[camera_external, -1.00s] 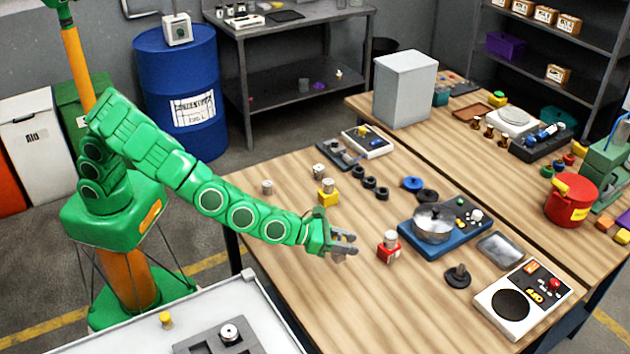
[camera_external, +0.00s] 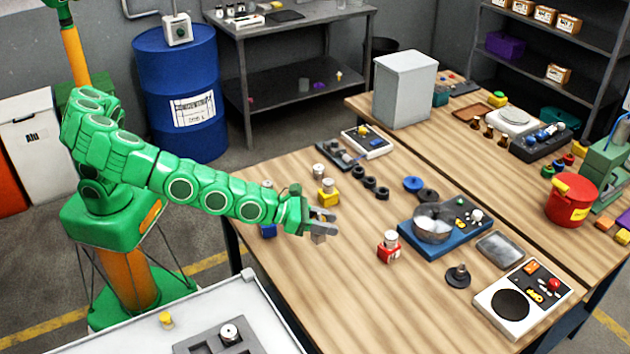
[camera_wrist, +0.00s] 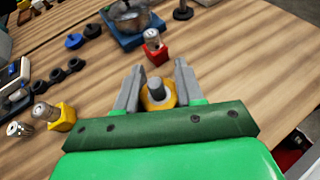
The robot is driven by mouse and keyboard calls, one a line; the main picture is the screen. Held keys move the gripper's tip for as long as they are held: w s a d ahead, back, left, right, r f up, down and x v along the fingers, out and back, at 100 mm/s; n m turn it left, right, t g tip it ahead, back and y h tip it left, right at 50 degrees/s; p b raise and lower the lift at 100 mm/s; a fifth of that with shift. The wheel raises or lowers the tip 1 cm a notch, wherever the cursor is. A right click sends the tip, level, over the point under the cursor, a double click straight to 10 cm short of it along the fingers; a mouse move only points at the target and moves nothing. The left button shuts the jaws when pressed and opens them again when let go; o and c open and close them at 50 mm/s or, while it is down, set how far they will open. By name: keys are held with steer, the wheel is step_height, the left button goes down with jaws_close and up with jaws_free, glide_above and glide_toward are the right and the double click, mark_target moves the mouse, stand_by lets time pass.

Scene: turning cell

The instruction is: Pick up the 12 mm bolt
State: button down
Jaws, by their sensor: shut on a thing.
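My gripper (camera_external: 322,222) is over the front left part of the wooden table. In the wrist view its two grey fingers (camera_wrist: 158,88) are closed on a part with a grey cylindrical pin and a yellow round body (camera_wrist: 157,97). In the external view, a small grey-brown piece of the held part (camera_external: 318,238) shows below the fingers. I cannot read any size on it, so I cannot tell whether it is the 12 mm bolt. Whether its lower end touches the table is unclear.
Metal cylinders stand in a yellow block (camera_external: 328,195) behind the gripper and a red block (camera_external: 388,250) to its right. A blue block (camera_external: 268,231) shows below my arm. A blue stand with a pan (camera_external: 434,224) is farther right. The table's front middle is clear.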

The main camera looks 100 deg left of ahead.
steer(key=shift+s+a+r, duration=0.15)
steer(key=shift+s+r, duration=0.25)
steer(key=shift+s, duration=0.05)
steer(key=shift+s, duration=0.1)
steer(key=shift+s+a+r, duration=0.1)
steer(key=shift+s+r, duration=0.05)
steer(key=shift+s, duration=0.6)
steer(key=shift+s+a+r, duration=0.1)
steer(key=shift+s+r, duration=0.25)
steer(key=shift+s, duration=0.4)
steer(key=shift+s+a+r, duration=0.1)
steer(key=shift+s+r, duration=0.2)
steer(key=shift+s, duration=0.4)
steer(key=shift+s+r, duration=0.35)
steer(key=shift+s, duration=0.4)
